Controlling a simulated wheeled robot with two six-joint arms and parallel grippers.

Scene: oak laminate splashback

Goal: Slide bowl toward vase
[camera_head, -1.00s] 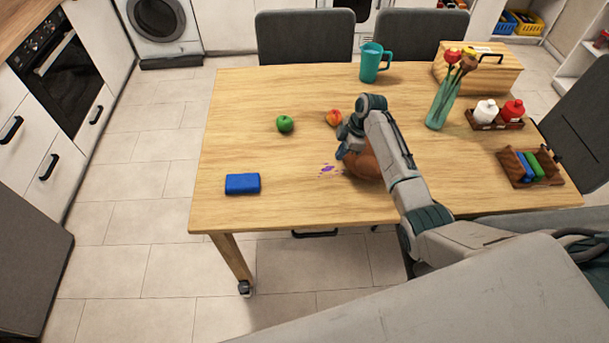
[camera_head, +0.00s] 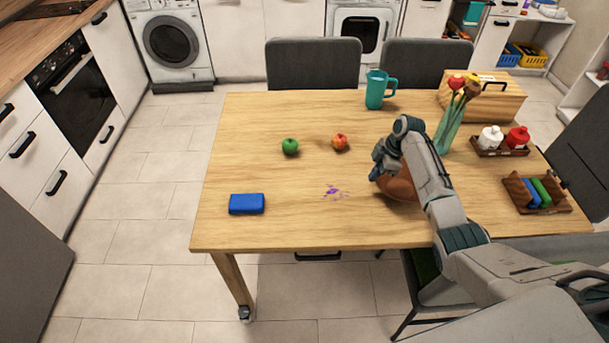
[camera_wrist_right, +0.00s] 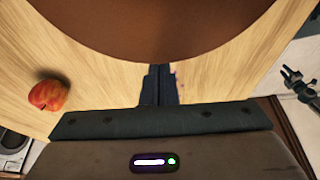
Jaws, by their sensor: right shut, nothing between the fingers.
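The brown bowl (camera_head: 398,190) is on the wooden table, partly hidden behind my right arm. The teal glass vase (camera_head: 446,132), with red, yellow and dark flowers, stands to the bowl's upper right with bare table between them. My right gripper (camera_head: 377,173) is shut and empty at the bowl's left side. In the right wrist view the bowl (camera_wrist_right: 160,30) fills the top, and the shut fingertips (camera_wrist_right: 160,70) are at its edge; I cannot tell whether they touch it. My left gripper is not in view.
A red apple (camera_head: 340,142), a green apple (camera_head: 290,146) and a blue block (camera_head: 246,204) lie left. A purple stain (camera_head: 335,191) marks the table (camera_head: 270,230). A teal pitcher (camera_head: 376,92), bread box (camera_head: 500,95), bottle tray (camera_head: 497,152) and wooden holder (camera_head: 520,204) stand behind and right.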

